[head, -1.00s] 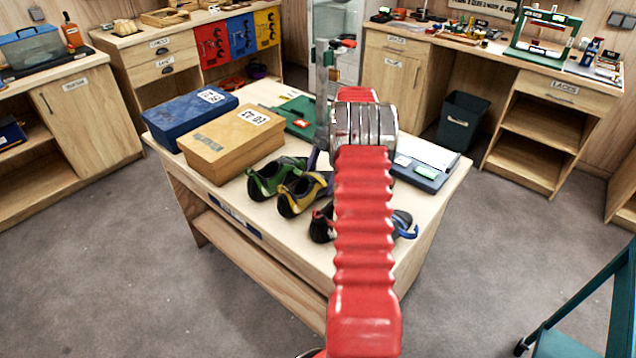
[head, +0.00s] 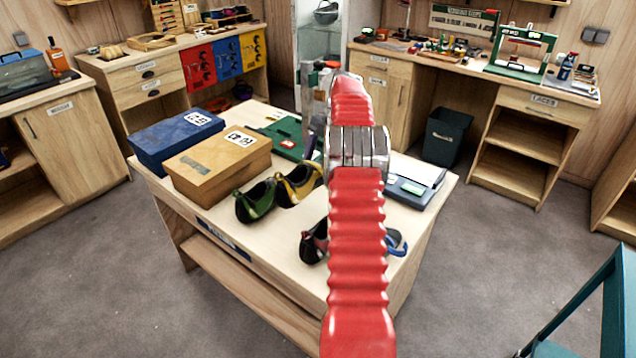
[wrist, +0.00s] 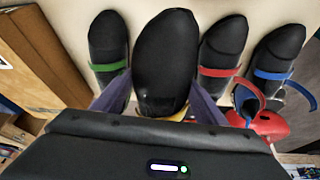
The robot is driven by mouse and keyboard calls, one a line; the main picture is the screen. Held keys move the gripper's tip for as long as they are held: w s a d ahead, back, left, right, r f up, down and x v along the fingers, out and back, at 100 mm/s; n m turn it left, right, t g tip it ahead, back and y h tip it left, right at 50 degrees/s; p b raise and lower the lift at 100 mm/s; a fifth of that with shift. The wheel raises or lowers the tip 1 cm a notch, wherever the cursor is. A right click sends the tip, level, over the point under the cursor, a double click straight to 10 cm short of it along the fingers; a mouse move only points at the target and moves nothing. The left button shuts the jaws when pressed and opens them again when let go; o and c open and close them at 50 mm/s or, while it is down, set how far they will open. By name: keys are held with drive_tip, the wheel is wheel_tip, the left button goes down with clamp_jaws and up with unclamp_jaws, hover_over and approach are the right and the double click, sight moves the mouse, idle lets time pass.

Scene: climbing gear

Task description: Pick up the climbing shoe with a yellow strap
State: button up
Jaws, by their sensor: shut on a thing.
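The climbing shoe with the yellow strap (head: 297,186) is black and yellow and is held a little above the table, beside the green shoe in the head view. In the wrist view this shoe (wrist: 165,60) looks larger than its neighbours, and a bit of yellow shows at its near end. My gripper (wrist: 158,98) is shut on it, with one purple finger on each side. In the head view my red arm hides most of the gripper.
A green-strapped shoe (head: 256,203) stands to the left on the table (head: 275,248). A red-strapped shoe (head: 313,241) and a blue-strapped shoe (head: 398,243) stand to the right, partly behind my arm. A tan box (head: 215,168) and a blue box (head: 165,142) lie at left.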

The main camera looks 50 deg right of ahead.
drive_tip(key=shift+r, duration=2.15)
